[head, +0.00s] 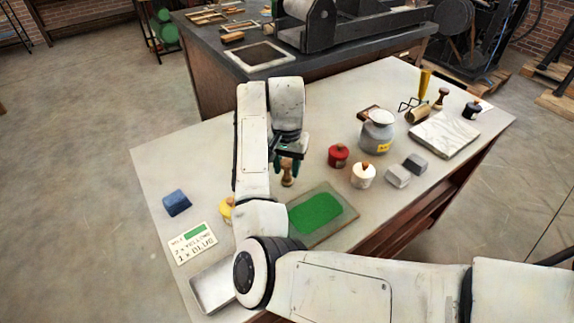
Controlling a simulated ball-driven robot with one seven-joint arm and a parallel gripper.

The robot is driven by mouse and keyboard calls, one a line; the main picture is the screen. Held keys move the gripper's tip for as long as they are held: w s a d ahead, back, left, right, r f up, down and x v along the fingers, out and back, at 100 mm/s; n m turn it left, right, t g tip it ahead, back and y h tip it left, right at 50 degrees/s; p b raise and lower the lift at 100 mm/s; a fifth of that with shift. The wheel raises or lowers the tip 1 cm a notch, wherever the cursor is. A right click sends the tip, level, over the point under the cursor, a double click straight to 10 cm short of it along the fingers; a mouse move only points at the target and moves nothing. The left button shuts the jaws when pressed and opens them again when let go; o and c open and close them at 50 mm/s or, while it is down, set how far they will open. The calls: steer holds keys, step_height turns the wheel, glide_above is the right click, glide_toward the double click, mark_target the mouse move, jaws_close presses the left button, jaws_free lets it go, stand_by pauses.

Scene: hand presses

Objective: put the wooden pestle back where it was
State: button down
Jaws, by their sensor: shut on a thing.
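My gripper (289,158) points down over the middle of the pale table, shut on the wooden pestle (287,176). The pestle hangs upright below the fingers, its lower end just behind the far left edge of the grey slab (336,232). I cannot tell whether it touches the table. A green patch (316,212) covers the middle of the slab. My arm hides part of the table to the left of the pestle and the slab's near left side. Another turned wooden piece (441,97) stands at the far right.
A yellow pot (227,209) is partly behind my arm, near a mix card (193,243), blue block (176,202) and metal tray (210,287). Right are red (338,156) and white (363,176) pots, grey blocks (398,177) and a jar (378,132). The table's far left is clear.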

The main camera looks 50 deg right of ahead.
steer(key=c, duration=0.7)
jaws_free()
steer(key=shift+f, duration=0.1)
steer(key=shift+o, duration=0.2)
step_height(320, 180, up, 12)
steer(key=p, duration=0.2)
steer(key=shift+r+p, duration=0.2)
steer(key=shift+p, duration=0.15)
